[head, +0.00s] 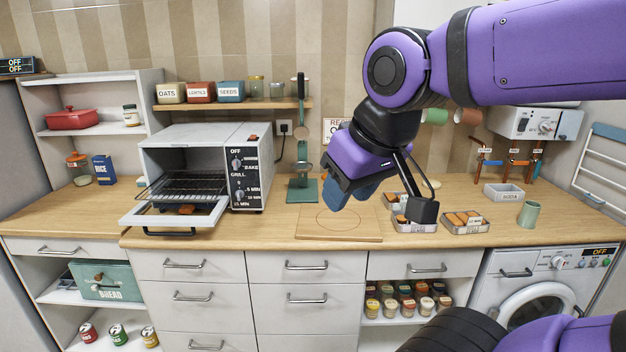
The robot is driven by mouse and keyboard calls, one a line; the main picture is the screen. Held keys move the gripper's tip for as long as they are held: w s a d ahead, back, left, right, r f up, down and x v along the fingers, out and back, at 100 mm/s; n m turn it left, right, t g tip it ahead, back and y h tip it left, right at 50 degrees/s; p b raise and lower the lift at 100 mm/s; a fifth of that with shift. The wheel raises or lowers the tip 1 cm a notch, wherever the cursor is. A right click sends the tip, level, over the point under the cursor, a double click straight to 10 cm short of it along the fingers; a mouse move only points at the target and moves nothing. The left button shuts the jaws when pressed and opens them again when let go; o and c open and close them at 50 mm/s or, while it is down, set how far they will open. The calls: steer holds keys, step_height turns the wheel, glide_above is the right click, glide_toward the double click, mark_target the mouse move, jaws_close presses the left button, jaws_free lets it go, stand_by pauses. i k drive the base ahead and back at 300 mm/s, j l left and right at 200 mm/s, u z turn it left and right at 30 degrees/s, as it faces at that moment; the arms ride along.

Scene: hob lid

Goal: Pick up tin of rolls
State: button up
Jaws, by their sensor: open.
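The right tin (466,227) is in full view, with a small label too tiny to read surely. The left tin (407,227) is partly hidden behind a dark part of my arm's end.
A wooden board (322,236) with a circle mark lies below my gripper. A toaster oven (218,165) with its door down stands left. A green utensil stand (301,189) is beside it.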

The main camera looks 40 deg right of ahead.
mark_target(458, 223)
steer(key=l+z, duration=0.3)
steer(key=k+z, duration=0.1)
steer(key=z, duration=0.85)
steer(key=k+z, duration=0.15)
steer(key=z, duration=0.3)
steer(key=i+j+z, duration=0.15)
steer(key=i+j, duration=1)
